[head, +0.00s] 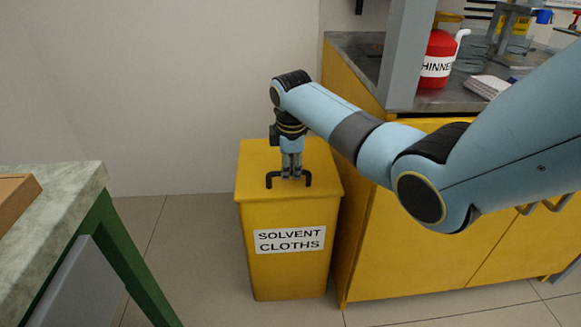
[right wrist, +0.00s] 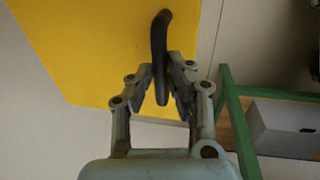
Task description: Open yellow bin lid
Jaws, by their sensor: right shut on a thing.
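The yellow bin (head: 288,240) stands on the floor with a white "SOLVENT CLOTHS" label on its front. Its yellow lid (head: 256,160) lies flat on top and looks closed. A black handle (head: 307,180) rises from the lid. My right gripper (head: 291,176) reaches down to the handle from above and is shut on its middle. In the right wrist view the fingers (right wrist: 176,92) close around the dark handle (right wrist: 163,42), with the yellow lid (right wrist: 90,45) behind it. My left gripper is not in view.
A yellow cabinet (head: 420,250) stands close along the bin's right side. Its grey worktop (head: 355,50) carries a red thinner can (head: 438,60). A bench with a green frame (head: 130,255) is at the left. Floor between bench and bin is clear.

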